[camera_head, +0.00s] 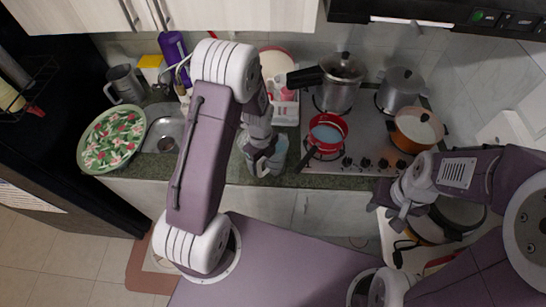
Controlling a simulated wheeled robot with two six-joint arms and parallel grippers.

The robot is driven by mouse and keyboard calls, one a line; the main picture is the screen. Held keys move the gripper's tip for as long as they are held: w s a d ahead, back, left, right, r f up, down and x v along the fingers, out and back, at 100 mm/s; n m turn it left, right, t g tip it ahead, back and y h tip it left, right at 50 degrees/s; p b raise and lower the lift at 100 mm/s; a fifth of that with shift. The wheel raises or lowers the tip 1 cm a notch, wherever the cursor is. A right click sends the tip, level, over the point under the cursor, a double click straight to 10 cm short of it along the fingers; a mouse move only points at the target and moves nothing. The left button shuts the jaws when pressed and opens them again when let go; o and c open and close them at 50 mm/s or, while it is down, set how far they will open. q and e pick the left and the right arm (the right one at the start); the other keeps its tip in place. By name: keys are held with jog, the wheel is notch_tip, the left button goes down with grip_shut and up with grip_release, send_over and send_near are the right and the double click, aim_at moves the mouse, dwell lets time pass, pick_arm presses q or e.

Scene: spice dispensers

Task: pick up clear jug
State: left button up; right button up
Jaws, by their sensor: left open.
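The clear jug (280,152) is a pale bluish, see-through vessel on the counter, between the sink and the stove. My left arm reaches over the counter, and my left gripper (262,162) is open right at the jug. Its fingers overlap the jug in the picture and hide part of it. I cannot tell whether they touch it. My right gripper (388,210) is at the right, in front of the stove and away from the jug. Its fingers look apart and empty.
A red pan (328,128), a pressure cooker (342,88), a grey pot (402,88) and an orange pot (415,130) stand on the stove. A floral tray (112,140) and a metal pitcher (124,84) are at the left. A pink-and-white rack (284,105) stands behind the jug.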

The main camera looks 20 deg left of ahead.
pick_arm(q)
jog(key=shift+w+f, duration=0.1)
grip_shut()
dwell(0.3)
